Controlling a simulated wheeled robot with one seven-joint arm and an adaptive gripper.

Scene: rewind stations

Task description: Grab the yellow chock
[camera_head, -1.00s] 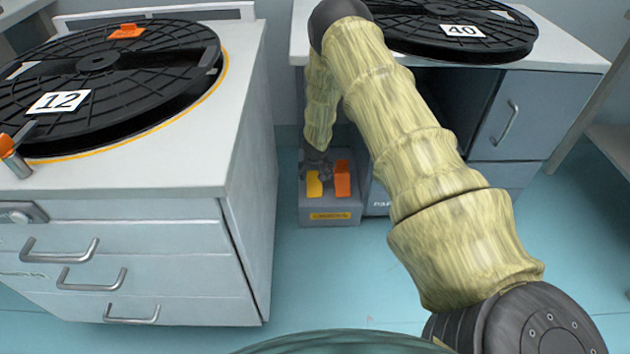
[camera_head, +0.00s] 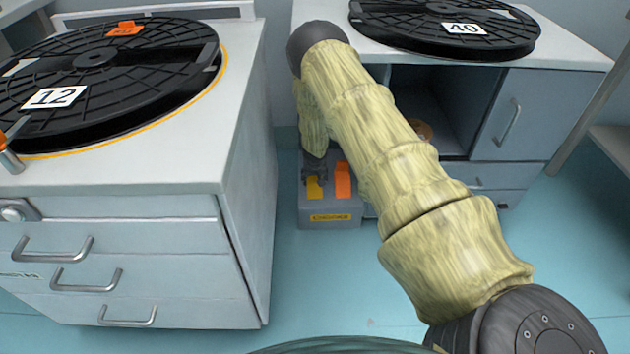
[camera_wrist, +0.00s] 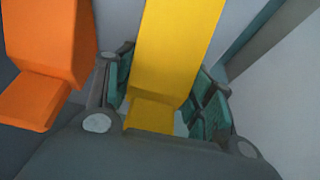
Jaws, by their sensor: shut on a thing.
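The yellow chock (camera_head: 314,187) is in the left part of a low grey box on the floor, between the two cabinets. In the wrist view the yellow chock (camera_wrist: 175,50) stands between the green pads of my gripper (camera_wrist: 165,95), which is shut on it. In the head view my gripper (camera_head: 315,173) is small and dark, over the box and partly hidden by my arm. The lower part of the chock and its contact with the box are not clear.
An orange chock (camera_head: 342,180) stands close to the right in the grey box (camera_head: 330,215); it is also large in the wrist view (camera_wrist: 48,40). Black reel 12 (camera_head: 110,75) lies on the left cabinet, with an orange piece (camera_head: 126,28) on it. Reel 40 (camera_head: 445,25) lies on the back cabinet.

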